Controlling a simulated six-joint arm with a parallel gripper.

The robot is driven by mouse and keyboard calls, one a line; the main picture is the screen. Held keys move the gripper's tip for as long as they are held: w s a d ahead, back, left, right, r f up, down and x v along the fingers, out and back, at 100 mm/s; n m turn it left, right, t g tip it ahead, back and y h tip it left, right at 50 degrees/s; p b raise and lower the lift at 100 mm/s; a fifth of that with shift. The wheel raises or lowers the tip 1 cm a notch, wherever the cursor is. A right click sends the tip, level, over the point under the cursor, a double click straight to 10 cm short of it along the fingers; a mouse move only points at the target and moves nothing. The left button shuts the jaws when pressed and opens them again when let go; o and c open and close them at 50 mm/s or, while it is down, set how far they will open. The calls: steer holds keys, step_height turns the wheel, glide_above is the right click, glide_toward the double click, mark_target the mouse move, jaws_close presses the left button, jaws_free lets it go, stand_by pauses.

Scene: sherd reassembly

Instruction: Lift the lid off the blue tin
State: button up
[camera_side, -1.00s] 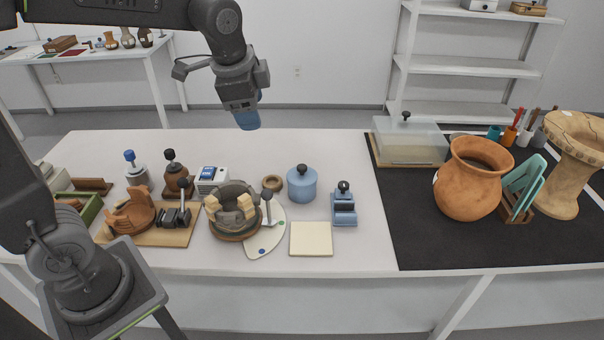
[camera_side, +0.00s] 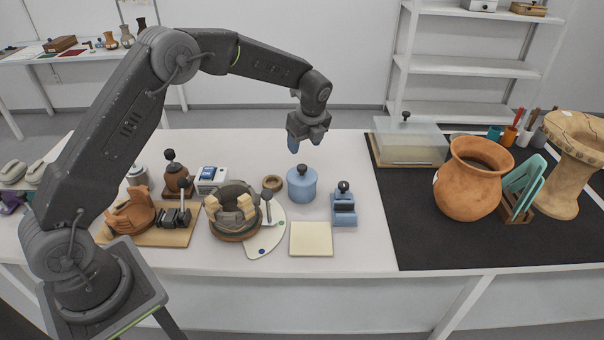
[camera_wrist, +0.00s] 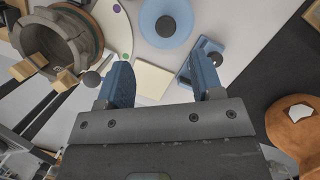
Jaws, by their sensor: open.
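The blue tin (camera_side: 302,190) stands upright on the white table, right of the turntable with the pot. Its blue lid (camera_side: 302,174) is on it, with a dark round knob (camera_side: 302,168) on top. In the wrist view the lid (camera_wrist: 150,20) shows from above at the top, with its knob (camera_wrist: 166,26) in the middle. My gripper (camera_side: 293,146) is above the tin and apart from it, pointing down. In the wrist view its blue fingers are spread, with nothing between them, and the lid lies beyond the fingertips (camera_wrist: 163,78).
A blue clamp-like block (camera_side: 344,206) stands right of the tin. A cream square tile (camera_side: 311,239) lies in front. A small brown ring (camera_side: 272,183) and the turntable with sherds (camera_side: 232,212) are to the left. A large terracotta pot (camera_side: 470,180) stands on the black mat.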

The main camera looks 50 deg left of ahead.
glide_above(302, 166)
steer(key=f, duration=0.5)
steer(key=shift+s+d, duration=0.35)
steer(key=shift+s, duration=0.05)
steer(key=shift+w+d+x, duration=0.15)
steer(key=shift+d+x, duration=0.05)
steer(key=shift+x, duration=1.1)
steer(key=shift+w+d+x, duration=0.1)
steer(key=shift+d+x, duration=0.05)
steer(key=shift+x, duration=1.15)
steer(key=shift+f, duration=0.1)
steer(key=c, duration=1)
